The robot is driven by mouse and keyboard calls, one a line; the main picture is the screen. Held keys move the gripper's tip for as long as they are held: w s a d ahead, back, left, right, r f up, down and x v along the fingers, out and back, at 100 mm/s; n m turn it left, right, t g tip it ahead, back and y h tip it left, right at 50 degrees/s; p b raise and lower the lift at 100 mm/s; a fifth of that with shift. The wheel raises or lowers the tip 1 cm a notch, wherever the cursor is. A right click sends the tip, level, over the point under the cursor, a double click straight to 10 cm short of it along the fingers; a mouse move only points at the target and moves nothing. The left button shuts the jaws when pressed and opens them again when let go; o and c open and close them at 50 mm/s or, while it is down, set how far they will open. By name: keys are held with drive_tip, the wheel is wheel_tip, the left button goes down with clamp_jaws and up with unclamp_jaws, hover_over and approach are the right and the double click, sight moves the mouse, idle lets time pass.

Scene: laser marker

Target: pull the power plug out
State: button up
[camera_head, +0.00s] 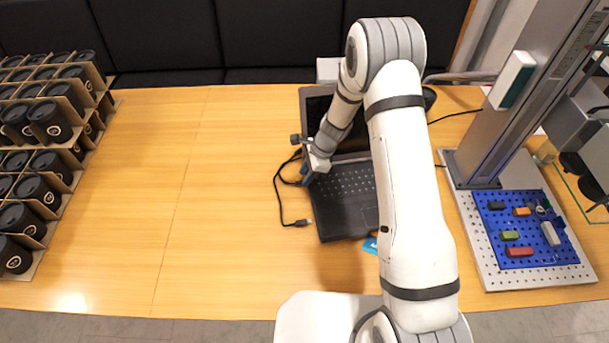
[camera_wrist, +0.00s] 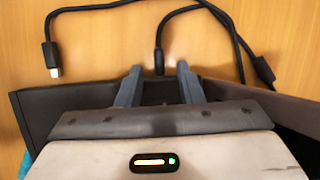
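The black power plug (camera_wrist: 158,62) and its cable show in the wrist view at the side edge of the black laptop (camera_head: 345,205). The plug points at that edge, but whether it is seated in the socket cannot be told. My gripper (camera_wrist: 159,69) is open, with one blue-grey finger on each side of the plug and a visible gap to both. In the head view my gripper (camera_head: 305,172) is at the laptop's left edge, and my arm hides part of the laptop and the plug.
A loose black cable with a metal-tipped connector (camera_head: 302,222) lies on the wooden table left of the laptop; it also shows in the wrist view (camera_wrist: 53,60). Another cable with a thick part (camera_wrist: 263,68) runs at right. A pegboard plate (camera_head: 520,232) stands right; cup racks (camera_head: 45,150) stand left.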

drive_tip(key=shift+x, duration=0.8)
drive_tip(key=shift+c, duration=0.5)
clamp_jaws()
